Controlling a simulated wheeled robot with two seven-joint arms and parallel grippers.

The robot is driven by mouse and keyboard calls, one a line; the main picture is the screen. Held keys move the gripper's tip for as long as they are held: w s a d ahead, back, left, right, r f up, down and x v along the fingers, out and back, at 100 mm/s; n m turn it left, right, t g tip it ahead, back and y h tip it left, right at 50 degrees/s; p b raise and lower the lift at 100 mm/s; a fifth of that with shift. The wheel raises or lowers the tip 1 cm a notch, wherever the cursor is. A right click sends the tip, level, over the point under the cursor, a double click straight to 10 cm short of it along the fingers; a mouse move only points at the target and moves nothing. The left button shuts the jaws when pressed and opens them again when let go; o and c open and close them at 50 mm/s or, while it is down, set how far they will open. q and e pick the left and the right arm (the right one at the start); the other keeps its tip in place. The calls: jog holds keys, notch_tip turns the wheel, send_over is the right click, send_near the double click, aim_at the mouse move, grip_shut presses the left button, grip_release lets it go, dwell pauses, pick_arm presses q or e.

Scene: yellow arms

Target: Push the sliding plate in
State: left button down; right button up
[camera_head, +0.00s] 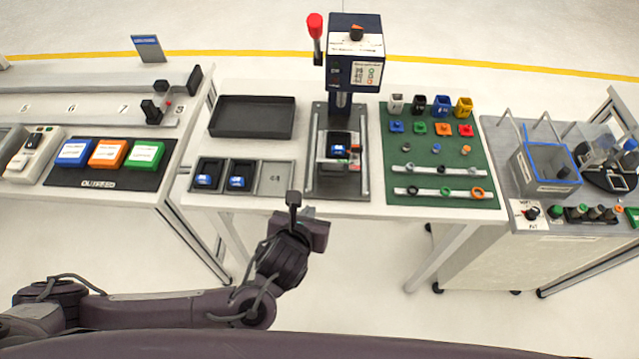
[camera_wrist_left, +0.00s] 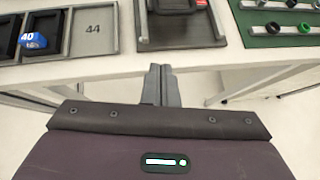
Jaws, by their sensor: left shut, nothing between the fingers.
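The press station (camera_head: 354,62) stands at the back of the middle table, with a red-knobbed lever. Below it, a sliding plate (camera_head: 338,147) sits on a grey base and carries a dark block with a blue part. In the left wrist view, the front of the base (camera_wrist_left: 180,38) shows at the top, with part of the plate's dark block (camera_wrist_left: 175,4). My left gripper (camera_head: 294,200) is shut and empty, just in front of the table's front edge, left of the base; in the wrist view its fingers (camera_wrist_left: 160,75) lie together. My right gripper is not in view.
A tray with compartments (camera_head: 271,178), holding two blue-labelled parts, lies left of the base. An empty black tray (camera_head: 252,117) is behind it. A green board (camera_head: 440,160) with small parts lies to the right. The floor before the table is clear.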

aim_at(321, 169)
pick_arm(q)
jog(key=x, duration=0.8)
jog(key=shift+w+f+p, duration=0.25)
jog(key=shift+p, duration=0.1)
jog(key=shift+w+d+r+p, duration=0.2)
jog(key=shift+w+p, duration=0.1)
jog(key=shift+w, duration=0.3)
jog(key=shift+w+d+r+p, duration=0.1)
jog(key=shift+w+r+p, duration=0.15)
jog(key=shift+w, duration=0.35)
jog(key=shift+w+d, duration=0.1)
jog(key=shift+w, duration=0.55)
jog(key=w+b, duration=0.1)
jog(key=w, duration=0.3)
jog(key=shift+w+f, duration=0.1)
jog(key=shift+w, duration=0.3)
jog(key=shift+r, duration=0.2)
